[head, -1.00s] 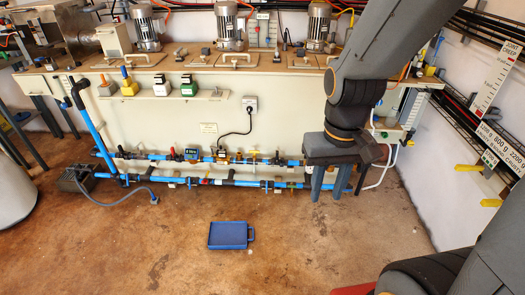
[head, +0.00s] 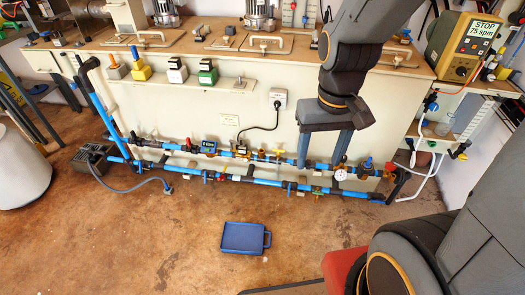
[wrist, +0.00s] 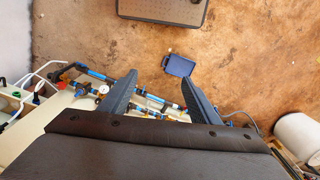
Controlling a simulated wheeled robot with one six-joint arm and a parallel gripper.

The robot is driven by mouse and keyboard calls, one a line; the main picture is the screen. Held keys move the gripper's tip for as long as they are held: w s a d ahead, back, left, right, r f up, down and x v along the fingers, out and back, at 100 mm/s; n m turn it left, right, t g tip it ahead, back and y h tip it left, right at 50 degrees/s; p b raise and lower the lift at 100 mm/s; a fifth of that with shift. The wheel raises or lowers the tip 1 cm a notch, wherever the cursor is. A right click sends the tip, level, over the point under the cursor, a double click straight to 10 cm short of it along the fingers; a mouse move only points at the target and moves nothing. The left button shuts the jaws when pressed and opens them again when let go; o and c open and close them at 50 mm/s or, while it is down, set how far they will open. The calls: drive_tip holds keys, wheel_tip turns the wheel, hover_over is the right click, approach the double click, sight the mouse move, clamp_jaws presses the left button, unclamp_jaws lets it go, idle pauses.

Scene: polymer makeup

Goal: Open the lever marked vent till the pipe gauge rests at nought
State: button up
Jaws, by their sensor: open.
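A round white gauge (head: 340,174) sits on the lower right part of the blue pipework (head: 270,182); its needle is too small to read. It also shows in the wrist view (wrist: 103,89). Right of it are a blue-topped fitting (head: 367,163) and a red handle (head: 389,168). Further left are a yellow handle (head: 261,153) and a red handle (head: 188,143). I cannot read which lever is marked vent. My gripper (head: 322,163) is open and empty, fingers pointing down, in front of the upper pipe in the picture, just left of the gauge. Its fingers hide part of that pipe.
A blue tray (head: 243,238) lies on the open brown floor. A cream bench (head: 235,85) stands behind the pipes. A black box (head: 92,157) with a grey hose is at the left pipe end. A yellow pump unit (head: 463,48) is at right.

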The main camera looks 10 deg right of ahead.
sight(278, 153)
drive_tip(key=w+a+f+m+t+h+b, duration=0.15)
drive_tip(key=w+a+f+t+b, duration=0.25)
drive_tip(key=w+f+b, duration=1.1)
drive_tip(key=w+a+f+m+t+y+b, duration=0.15)
drive_tip(key=w+a+f+t+b, duration=0.3)
drive_tip(key=w+f+b, duration=1)
drive_tip(key=w+d+f+m+t+h+b, duration=0.25)
drive_tip(key=w+f+h+b, duration=0.4)
drive_tip(key=f+b, duration=0.35)
drive_tip(key=w+d+f+m+t+h+b, duration=0.1)
drive_tip(key=w+f+m+t+h+b, duration=0.15)
drive_tip(key=w+f+h+b, duration=0.6)
drive_tip(key=w+d+f+b, duration=0.1)
drive_tip(key=w+d+f+y+b, duration=0.1)
drive_tip(key=d, duration=0.1)
drive_tip(key=w+d+g+y+b, duration=0.1)
drive_tip(key=w+d+b, duration=0.1)
drive_tip(key=shift+d+f+m, duration=0.15)
drive_tip(key=shift+f+m, duration=0.25)
drive_tip(key=shift+s, duration=0.1)
